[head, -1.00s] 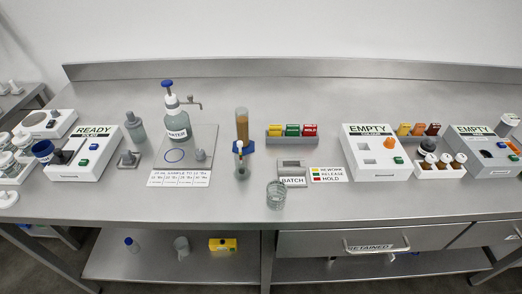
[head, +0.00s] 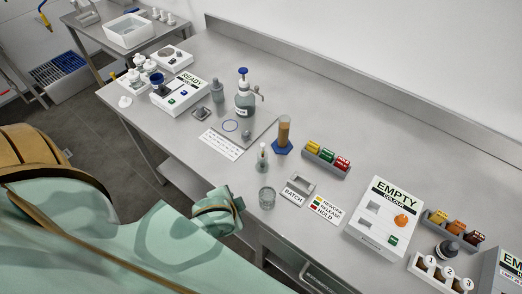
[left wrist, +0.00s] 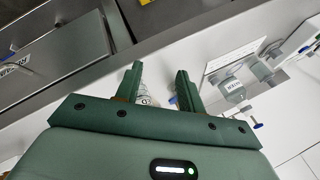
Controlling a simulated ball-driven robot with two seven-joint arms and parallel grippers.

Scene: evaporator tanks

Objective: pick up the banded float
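A small slim upright object with a pale bulb and thin stem, which looks like the banded float (head: 262,157), stands on the bench in the head view. It is just left of the amber-filled cylinder (head: 284,131) on its blue base. Its bands are too small to make out. My left gripper (head: 238,203) is at the bench's front edge, in front of the float and apart from it. In the left wrist view its two fingers (left wrist: 159,85) are spread. Glassware shows beyond and partly behind the fingers; I cannot tell whether the float is among it. My right gripper is out of view.
A clear beaker (head: 267,198) stands close to my left gripper. The BATCH holder (head: 300,184) and a rack of coloured tags (head: 326,159) are to the right. A water bottle (head: 244,97) stands behind left. The bench between bottle and front edge is partly clear.

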